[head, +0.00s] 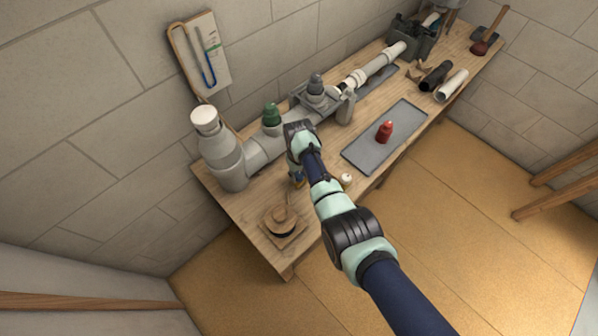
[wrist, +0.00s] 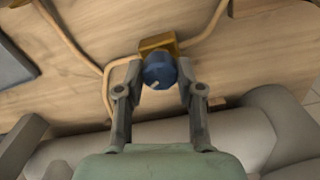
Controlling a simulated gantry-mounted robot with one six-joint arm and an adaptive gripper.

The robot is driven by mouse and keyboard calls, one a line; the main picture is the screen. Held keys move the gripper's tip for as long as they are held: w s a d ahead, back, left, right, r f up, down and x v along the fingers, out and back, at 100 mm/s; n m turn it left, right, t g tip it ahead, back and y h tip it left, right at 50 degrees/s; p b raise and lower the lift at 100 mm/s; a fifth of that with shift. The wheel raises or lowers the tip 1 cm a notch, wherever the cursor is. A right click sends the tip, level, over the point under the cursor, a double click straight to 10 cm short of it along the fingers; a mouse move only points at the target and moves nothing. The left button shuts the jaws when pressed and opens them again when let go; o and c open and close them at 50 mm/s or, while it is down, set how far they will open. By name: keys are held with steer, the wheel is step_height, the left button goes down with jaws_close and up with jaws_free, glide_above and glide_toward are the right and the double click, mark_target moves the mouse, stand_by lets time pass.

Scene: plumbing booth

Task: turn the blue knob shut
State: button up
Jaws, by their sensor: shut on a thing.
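The blue knob (wrist: 159,72) shows in the wrist view, on a brass valve body (wrist: 158,45) with copper-coloured pipe running to both sides. A small light mark shows on the knob's face. My gripper (wrist: 158,78) is shut on the blue knob, one finger on each side of it.
The wooden bench (head: 228,205) carries a thick grey pipe (head: 262,150), a green knob (head: 271,114) and a grey knob (head: 316,84). A red knob-like piece (head: 385,131) stands on a grey mat (head: 365,156). A round wooden piece (head: 281,218) lies near the front corner.

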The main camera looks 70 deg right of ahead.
mark_target(299, 175)
steer(key=m, duration=0.6)
steer(key=shift+p, duration=0.3)
stand_by(0.4)
steer(key=o, duration=1.2)
steer(key=shift+c, duration=0.2)
steer(key=shift+r, duration=0.1)
step_height(299, 175, up, 12)
